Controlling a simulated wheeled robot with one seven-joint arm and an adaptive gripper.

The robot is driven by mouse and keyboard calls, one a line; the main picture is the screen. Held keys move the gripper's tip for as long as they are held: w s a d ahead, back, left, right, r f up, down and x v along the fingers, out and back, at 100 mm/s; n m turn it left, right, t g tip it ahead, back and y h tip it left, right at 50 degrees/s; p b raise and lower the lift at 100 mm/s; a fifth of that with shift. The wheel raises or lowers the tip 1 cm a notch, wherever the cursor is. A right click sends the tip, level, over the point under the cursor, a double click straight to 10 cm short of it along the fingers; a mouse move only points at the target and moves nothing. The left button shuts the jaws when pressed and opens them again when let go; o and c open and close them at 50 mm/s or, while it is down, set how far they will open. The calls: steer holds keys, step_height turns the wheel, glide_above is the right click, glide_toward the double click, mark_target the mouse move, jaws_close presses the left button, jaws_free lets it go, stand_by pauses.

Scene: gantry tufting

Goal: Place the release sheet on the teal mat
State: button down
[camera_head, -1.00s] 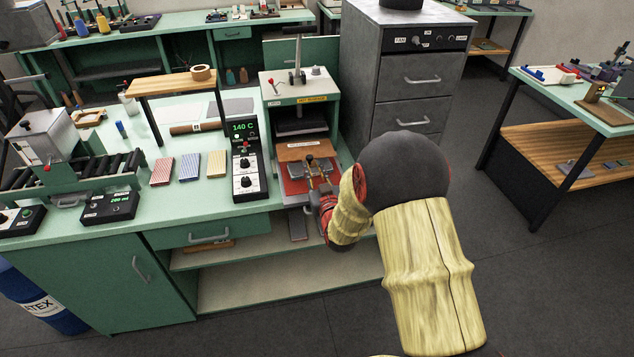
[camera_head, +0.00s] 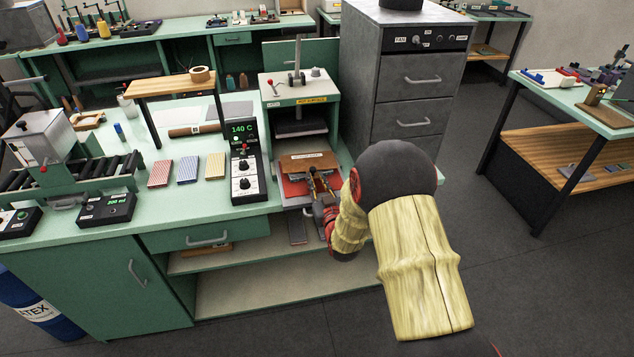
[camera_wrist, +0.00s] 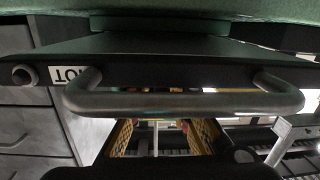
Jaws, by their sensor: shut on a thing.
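The release sheet, a brown labelled sheet (camera_head: 309,161), is at the front opening of the heat press, above its red lower plate (camera_head: 294,187). My gripper (camera_head: 313,174) is at the sheet's front edge and appears shut on it. The jaws are small and partly hidden in the head view. In the wrist view, a metal handle (camera_wrist: 180,102) on a dark front crosses before the tips of my yellow-padded fingers (camera_wrist: 163,138) and hides the grip. I cannot clearly pick out the teal mat.
The heat press (camera_head: 300,92) rises just behind the gripper. The control box (camera_head: 245,165) reading 140 C is close on its left. A grey cabinet (camera_head: 405,85) stands to its right. Striped blocks (camera_head: 187,169) and a wooden stand (camera_head: 170,84) occupy the green bench (camera_head: 130,222).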

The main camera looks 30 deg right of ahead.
steer(key=shift+f+b, duration=0.45)
steer(key=c, duration=1.6)
jaws_free()
steer(key=shift+s+f, duration=0.1)
steer(key=shift+f, duration=0.05)
steer(key=shift+a, duration=0.1)
